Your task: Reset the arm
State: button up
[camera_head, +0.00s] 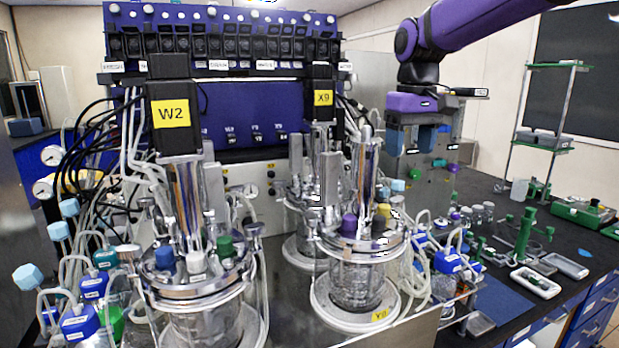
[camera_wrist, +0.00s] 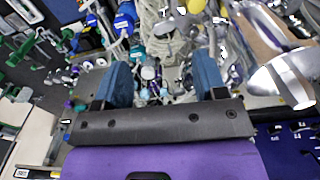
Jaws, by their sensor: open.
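My purple arm comes in from the upper right in the head view, and my gripper (camera_head: 410,143) hangs down from it, to the right of the two bioreactors. Its two blue fingers are apart with nothing between them. In the wrist view my gripper (camera_wrist: 165,85) shows its blue fingers spread wide, with tubing and fittings below, out of focus between them. The front-left bioreactor (camera_head: 205,290) carries a yellow W2 label, and the other bioreactor (camera_head: 360,265) stands right of it with a metal column on its lid.
A purple control rack (camera_head: 235,90) stands behind the bioreactors. Tubes and blue-capped bottles (camera_head: 85,320) crowd the left. The black bench at right holds a green stand (camera_head: 522,235), small trays (camera_head: 565,266) and a shelf rack (camera_head: 548,140). Open space lies above the bench between gripper and shelf.

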jog(key=s+d+f+m+t, duration=0.1)
jog(key=s+d+f, duration=0.1)
jog(key=s, duration=0.7)
jog(key=s+d+f+m+t, duration=0.1)
jog(key=s+d+f+t, duration=0.1)
jog(key=s, duration=0.6)
jog(key=s+d+f+m+t, duration=0.1)
jog(key=s+d+f+t, duration=0.1)
jog(key=s, duration=0.7)
jog(key=shift+s+d+f, duration=0.3)
jog(key=shift+d+f, duration=0.1)
jog(key=shift+d, duration=0.05)
